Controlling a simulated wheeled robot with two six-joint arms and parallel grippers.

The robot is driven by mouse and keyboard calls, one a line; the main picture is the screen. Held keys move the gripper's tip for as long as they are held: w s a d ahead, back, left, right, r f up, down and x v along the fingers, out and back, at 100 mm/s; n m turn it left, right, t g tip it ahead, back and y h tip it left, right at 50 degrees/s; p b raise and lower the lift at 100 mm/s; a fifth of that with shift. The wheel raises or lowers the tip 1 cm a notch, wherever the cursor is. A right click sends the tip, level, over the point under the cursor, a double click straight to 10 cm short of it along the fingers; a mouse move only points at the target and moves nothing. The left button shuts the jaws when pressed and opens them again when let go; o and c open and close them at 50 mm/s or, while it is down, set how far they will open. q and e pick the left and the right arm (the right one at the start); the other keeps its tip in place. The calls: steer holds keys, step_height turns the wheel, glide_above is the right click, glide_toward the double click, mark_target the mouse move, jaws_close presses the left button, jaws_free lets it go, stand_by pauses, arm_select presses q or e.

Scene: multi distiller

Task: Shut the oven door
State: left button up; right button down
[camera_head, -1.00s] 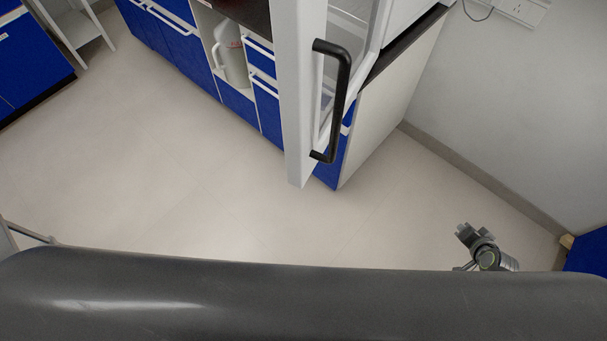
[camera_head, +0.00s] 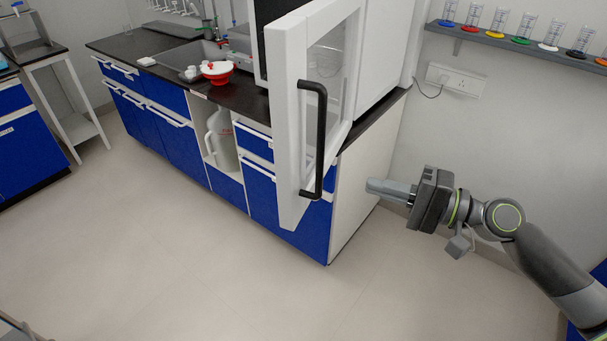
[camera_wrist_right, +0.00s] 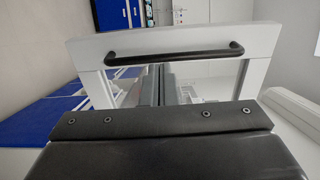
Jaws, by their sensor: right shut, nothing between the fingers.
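The oven door (camera_head: 292,110) stands swung open in the head view, a white frame around a glass pane. Its black bar handle (camera_head: 320,140) faces out towards me. The white oven body (camera_head: 388,50) sits on the bench behind the door. My right gripper (camera_head: 370,186) is shut and empty, to the right of the door handle and apart from it. In the right wrist view the door frame (camera_wrist_right: 85,50) and its handle (camera_wrist_right: 175,56) show ahead, beyond the dark gripper housing (camera_wrist_right: 160,135). My left gripper is not in view.
The oven stands on a dark-topped bench (camera_head: 170,62) with blue doors. A red and white pot (camera_head: 217,71) lies on it. A white jug (camera_head: 222,140) stands in an open bay. A shelf of coloured-base cylinders (camera_head: 520,42) is on the right wall. The floor in front is clear.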

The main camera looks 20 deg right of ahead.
steer(key=w, duration=0.1)
steer(key=p, duration=0.5)
glide_toward(294, 163)
steer(key=x, duration=0.5)
steer(key=shift+a, duration=0.2)
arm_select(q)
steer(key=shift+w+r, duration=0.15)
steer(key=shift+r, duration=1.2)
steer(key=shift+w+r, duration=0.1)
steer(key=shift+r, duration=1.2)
arm_select(e)
steer(key=shift+w+a+f, duration=0.1)
steer(key=shift+w+a, duration=0.4)
steer(key=shift+a, duration=0.05)
